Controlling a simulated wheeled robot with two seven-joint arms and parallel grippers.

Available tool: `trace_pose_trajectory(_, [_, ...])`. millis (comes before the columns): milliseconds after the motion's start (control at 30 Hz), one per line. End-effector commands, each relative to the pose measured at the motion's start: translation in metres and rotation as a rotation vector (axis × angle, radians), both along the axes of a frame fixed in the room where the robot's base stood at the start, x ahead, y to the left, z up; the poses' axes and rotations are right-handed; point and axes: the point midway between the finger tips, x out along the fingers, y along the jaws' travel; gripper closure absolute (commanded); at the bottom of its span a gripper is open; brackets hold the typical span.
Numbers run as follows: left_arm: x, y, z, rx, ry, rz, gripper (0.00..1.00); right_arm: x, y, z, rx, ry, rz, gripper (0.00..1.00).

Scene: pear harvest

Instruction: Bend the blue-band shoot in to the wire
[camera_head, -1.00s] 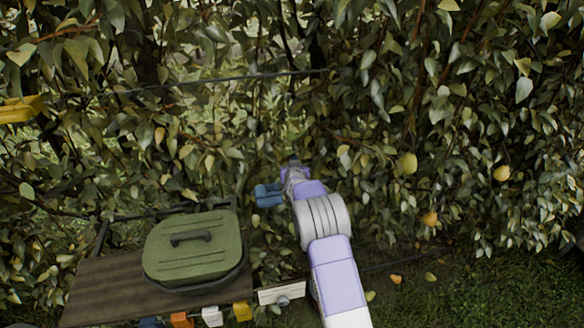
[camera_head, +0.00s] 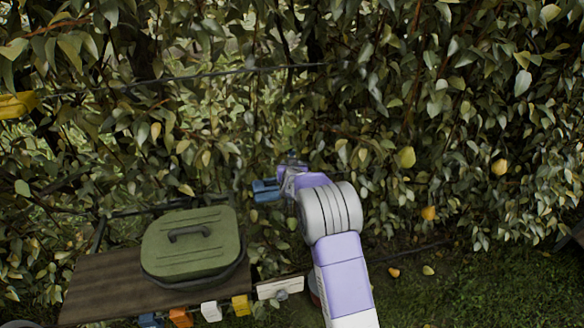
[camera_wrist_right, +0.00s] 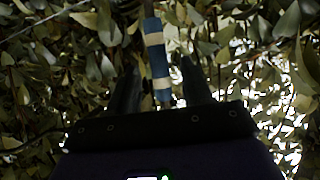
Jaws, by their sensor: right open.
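The blue-band shoot shows in the right wrist view as an upright stem with a blue and white band (camera_wrist_right: 156,58). The band stands between the two dark fingers of my right gripper (camera_wrist_right: 160,88), which are apart. I see no clear grip on it. The shoot cannot be made out there among the leaves. The dark wire (camera_head: 220,76) runs across the foliage above the gripper. My left gripper is not in view.
A green lidded box (camera_head: 215,260) stands on a dark wooden board (camera_head: 95,295) at lower left, below my right gripper. Coloured tags hang along the board's front edge. A yellow object (camera_head: 15,105) is at the left edge. Pears hang at right; grass lies at lower right.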

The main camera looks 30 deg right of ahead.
Motion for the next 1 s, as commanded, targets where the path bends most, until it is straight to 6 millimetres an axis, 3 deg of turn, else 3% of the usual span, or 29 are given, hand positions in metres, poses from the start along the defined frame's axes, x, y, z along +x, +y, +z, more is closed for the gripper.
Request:
trace_pose_trajectory(233, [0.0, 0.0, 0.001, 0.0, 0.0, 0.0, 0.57, -0.017, 0.008, 0.009, 0.0, 0.0, -0.001, 0.5])
trace_pose_trajectory(800, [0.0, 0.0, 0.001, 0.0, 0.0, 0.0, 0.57, -0.018, 0.009, 0.008, 0.0, 0.002, 0.0, 0.5])
trace_pose_trajectory(900, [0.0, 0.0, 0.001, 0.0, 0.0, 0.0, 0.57, -0.023, 0.014, -0.007, 0.013, 0.029, 0.008, 0.5])
trace_pose_trajectory(1000, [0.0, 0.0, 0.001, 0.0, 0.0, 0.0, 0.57, -0.037, 0.029, -0.045, 0.05, 0.101, 0.033, 0.5])
